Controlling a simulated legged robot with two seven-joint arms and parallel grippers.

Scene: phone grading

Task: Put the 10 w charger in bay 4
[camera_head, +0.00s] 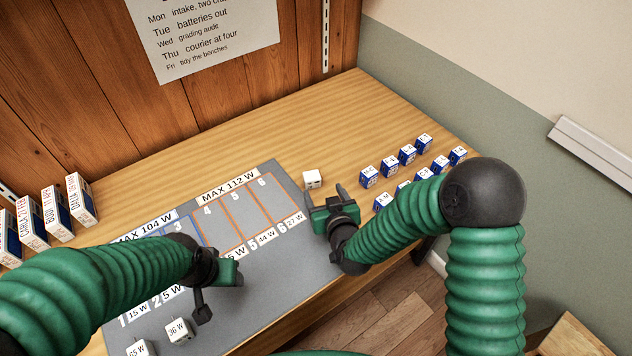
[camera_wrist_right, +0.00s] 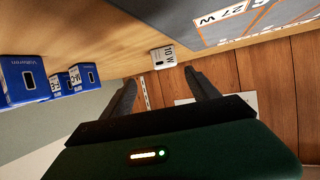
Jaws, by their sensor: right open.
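The 10 W charger (camera_head: 312,179) is a small white block standing on the wooden bench, just right of the grey mat. It also shows in the right wrist view, where its 10 W label (camera_wrist_right: 162,57) is readable. My right gripper (camera_head: 325,194) is open and empty, close to the charger on its near side; in the right wrist view the charger lies just beyond and between its fingertips (camera_wrist_right: 160,77). Bay 4 (camera_head: 219,228) is an orange-outlined strip under the MAX 112 W label and looks bare where visible. My left gripper (camera_head: 215,288) is over the mat's near left part; its jaws are unclear.
The grey mat (camera_head: 318,262) has numbered bays, partly covered by my left arm. Blue-and-white boxes (camera_head: 407,155) stand in rows at the right. Taller boxes (camera_head: 57,213) stand at the left. Chargers marked 36 W (camera_head: 178,331) and 65 W (camera_head: 140,349) sit near the front edge.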

